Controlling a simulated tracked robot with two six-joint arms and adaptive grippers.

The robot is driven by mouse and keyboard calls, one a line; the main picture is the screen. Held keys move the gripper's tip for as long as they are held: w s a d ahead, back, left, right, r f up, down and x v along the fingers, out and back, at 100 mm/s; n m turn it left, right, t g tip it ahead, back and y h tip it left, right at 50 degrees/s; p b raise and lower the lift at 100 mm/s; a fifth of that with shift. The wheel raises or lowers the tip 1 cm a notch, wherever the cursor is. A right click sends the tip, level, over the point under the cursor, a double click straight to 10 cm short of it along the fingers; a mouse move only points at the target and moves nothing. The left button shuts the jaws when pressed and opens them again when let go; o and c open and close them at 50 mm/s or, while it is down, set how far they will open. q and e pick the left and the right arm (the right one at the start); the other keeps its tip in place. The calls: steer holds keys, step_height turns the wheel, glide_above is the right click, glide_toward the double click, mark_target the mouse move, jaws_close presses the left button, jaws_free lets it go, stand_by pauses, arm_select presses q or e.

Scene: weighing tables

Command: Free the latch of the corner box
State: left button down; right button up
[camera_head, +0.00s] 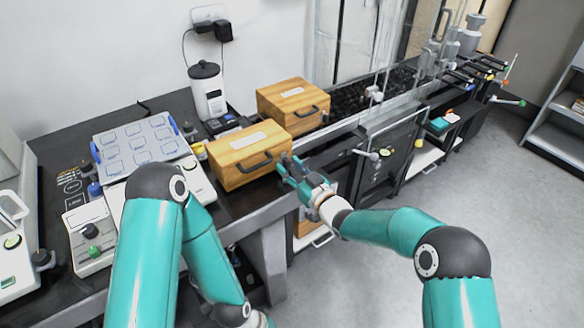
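A wooden box (232,172) with a dark front handle and a pale label on its lid stands at the table's front edge, its lid down. A second, similar wooden box (285,99) stands behind it to the right, also closed. I cannot tell which one is the corner box, and no latch can be made out clearly. My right gripper (287,164) is at the front box's right front corner, close to or touching it; its fingers are too small to tell open from shut. My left arm bends down at the bottom, and its gripper is out of view.
A tray with several blue-outlined squares (139,146) lies left of the front box. A white canister (207,92) stands behind it. A transparent panel and a long bench with levers (483,66) run to the right.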

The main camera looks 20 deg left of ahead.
jaws_close()
